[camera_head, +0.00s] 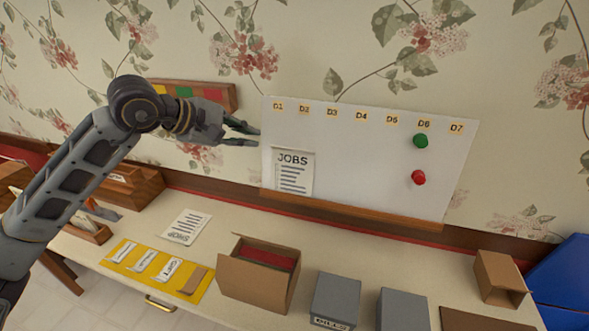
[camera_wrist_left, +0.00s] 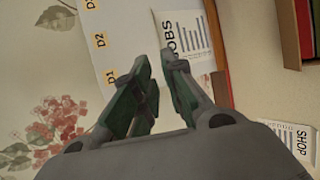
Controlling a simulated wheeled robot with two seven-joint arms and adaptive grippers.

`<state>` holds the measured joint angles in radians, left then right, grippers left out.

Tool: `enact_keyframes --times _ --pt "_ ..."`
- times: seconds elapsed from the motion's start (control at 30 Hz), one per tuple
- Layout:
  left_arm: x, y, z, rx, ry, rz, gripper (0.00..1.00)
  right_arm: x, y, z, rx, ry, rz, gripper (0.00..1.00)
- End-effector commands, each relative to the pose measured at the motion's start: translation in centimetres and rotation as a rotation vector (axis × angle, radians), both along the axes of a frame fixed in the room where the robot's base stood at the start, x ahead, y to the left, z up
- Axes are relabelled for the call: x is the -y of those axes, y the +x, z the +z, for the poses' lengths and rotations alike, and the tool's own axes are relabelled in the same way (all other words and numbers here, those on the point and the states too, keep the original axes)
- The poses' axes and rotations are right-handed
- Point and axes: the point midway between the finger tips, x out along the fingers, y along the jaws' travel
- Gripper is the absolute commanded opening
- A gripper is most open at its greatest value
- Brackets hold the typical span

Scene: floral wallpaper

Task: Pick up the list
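A white paper list headed JOBS (camera_head: 293,172) is on the lower left of the whiteboard (camera_head: 360,155); it also shows in the left wrist view (camera_wrist_left: 188,40). A second paper list headed SHOP (camera_head: 186,227) lies on the table, and its corner shows in the left wrist view (camera_wrist_left: 298,143). My left gripper (camera_head: 250,134) is at the whiteboard's left edge, up and left of the JOBS list. In the left wrist view its fingers (camera_wrist_left: 155,60) are apart with nothing seen between them. My right gripper is in neither view.
The table (camera_head: 360,250) holds an open cardboard box (camera_head: 243,281) with red contents, grey boxes (camera_head: 336,299), a yellow mat (camera_head: 122,263) with labelled cards, and a small carton (camera_head: 499,279). A wooden rack (camera_head: 214,93) is on the wall behind my left wrist.

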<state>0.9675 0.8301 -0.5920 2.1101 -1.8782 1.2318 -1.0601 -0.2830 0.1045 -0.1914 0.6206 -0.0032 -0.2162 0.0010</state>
Motion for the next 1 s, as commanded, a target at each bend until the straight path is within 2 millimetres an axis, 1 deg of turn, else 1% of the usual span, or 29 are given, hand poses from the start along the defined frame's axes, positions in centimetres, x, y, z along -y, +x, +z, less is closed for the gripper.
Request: enact_keyframes --times 0.1,0.3,0.53,0.67,0.83,1.0 --pt "-0.6 0.2 0.1 0.011 0.031 0.011 0.13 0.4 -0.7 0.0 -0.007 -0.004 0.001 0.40" --pt "-0.7 0.2 0.0 0.011 0.033 0.011 0.13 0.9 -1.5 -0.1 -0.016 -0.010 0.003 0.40" --pt "-0.4 0.4 -0.1 0.009 0.031 0.010 0.13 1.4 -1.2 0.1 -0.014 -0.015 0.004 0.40" --pt "0.2 1.0 -0.7 0.008 0.031 0.010 0.13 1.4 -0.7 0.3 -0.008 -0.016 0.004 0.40" --pt "1.4 2.1 -1.8 0.007 0.030 0.009 0.13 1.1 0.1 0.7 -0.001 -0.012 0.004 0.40" --pt "2.6 3.3 -2.9 0.008 0.029 0.009 0.13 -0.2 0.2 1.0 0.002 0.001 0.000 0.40"
